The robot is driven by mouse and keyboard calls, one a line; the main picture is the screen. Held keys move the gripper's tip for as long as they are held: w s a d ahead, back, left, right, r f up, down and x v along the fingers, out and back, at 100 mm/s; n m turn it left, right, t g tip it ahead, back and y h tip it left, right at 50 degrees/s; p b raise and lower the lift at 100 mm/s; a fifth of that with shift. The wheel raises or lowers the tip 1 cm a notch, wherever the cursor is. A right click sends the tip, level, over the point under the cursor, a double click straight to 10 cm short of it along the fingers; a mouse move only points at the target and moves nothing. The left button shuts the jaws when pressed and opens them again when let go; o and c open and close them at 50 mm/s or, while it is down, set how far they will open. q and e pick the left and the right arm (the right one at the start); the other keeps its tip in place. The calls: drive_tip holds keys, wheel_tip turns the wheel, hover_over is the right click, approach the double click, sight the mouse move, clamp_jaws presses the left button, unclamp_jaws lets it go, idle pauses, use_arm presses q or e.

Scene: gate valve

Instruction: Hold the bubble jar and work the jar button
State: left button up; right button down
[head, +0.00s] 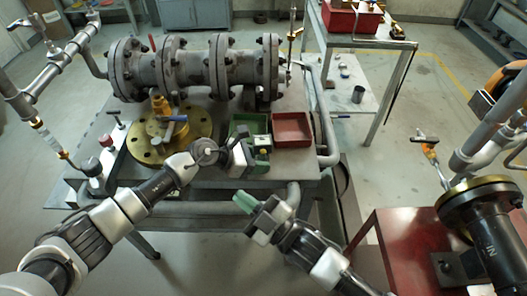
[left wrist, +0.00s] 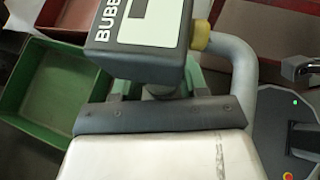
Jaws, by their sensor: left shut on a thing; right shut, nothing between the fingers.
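The bubble jar (left wrist: 140,28) is a dark box with a pale label reading "BUBB", the rest cut off by the frame. A yellow button (left wrist: 199,37) sticks out of its right side in the left wrist view. My left gripper (left wrist: 152,88) is shut on the jar, its green fingers partly hidden by the gripper body. In the head view the jar (head: 262,141) is small, near the front edge of the bench, just right of my left gripper (head: 245,152). My right gripper (head: 243,201) is shut and empty, below and apart from the jar.
A green tray (head: 241,121) and a red tray (head: 292,141) lie behind the jar on the bench. A brass flange (head: 145,150) lies left, with a large grey pipe assembly (head: 190,68) behind. A red table (head: 400,245) with a dark flanged part stands at right.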

sight(263, 152)
drive_tip(key=d+n, duration=0.1)
drive_tip(key=n, duration=0.4)
drive_tip(key=d+f+n, duration=0.1)
drive_tip(key=d+n, duration=0.1)
drive_tip(key=n, duration=0.4)
drive_tip(key=d+n+t+h, duration=0.1)
drive_tip(key=d+n, duration=0.1)
drive_tip(key=n, duration=0.4)
drive_tip(key=shift+w+d+f, duration=0.15)
drive_tip(key=shift+w, duration=0.05)
drive_tip(key=w, duration=0.8)
drive_tip(key=shift+w+a, duration=0.4)
drive_tip(key=shift+w, duration=0.15)
idle(0.8)
drive_tip(key=shift+w, duration=0.35)
